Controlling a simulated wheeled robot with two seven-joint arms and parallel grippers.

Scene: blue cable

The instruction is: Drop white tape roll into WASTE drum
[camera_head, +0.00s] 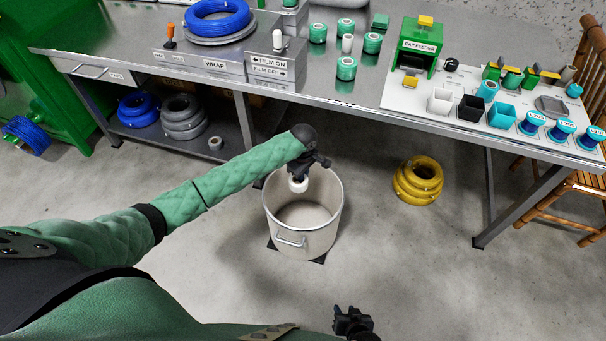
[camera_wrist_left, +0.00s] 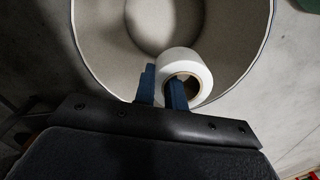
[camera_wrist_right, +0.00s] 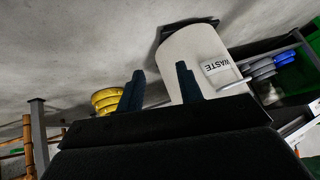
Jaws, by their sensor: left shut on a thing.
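The white tape roll (camera_head: 298,184) is held by my left gripper (camera_head: 299,174) over the mouth of the cream drum (camera_head: 303,232). In the left wrist view the tape roll (camera_wrist_left: 186,70) shows its brown core, with the fingers (camera_wrist_left: 160,88) shut on its wall and the drum's inside (camera_wrist_left: 112,50) below. The drum looks empty. In the right wrist view the drum (camera_wrist_right: 190,50) bears a WASTE label (camera_wrist_right: 216,66). My right gripper (camera_head: 352,322) is low at the front, apart from the drum. Its fingers (camera_wrist_right: 160,88) are spread with nothing between them.
A steel workbench (camera_head: 330,85) runs behind the drum, with a blue cable coil (camera_head: 217,18) and several green rolls on it. Yellow coils (camera_head: 418,181) lie on the floor to the right. Blue (camera_head: 138,109) and grey coils (camera_head: 183,116) sit on the lower shelf.

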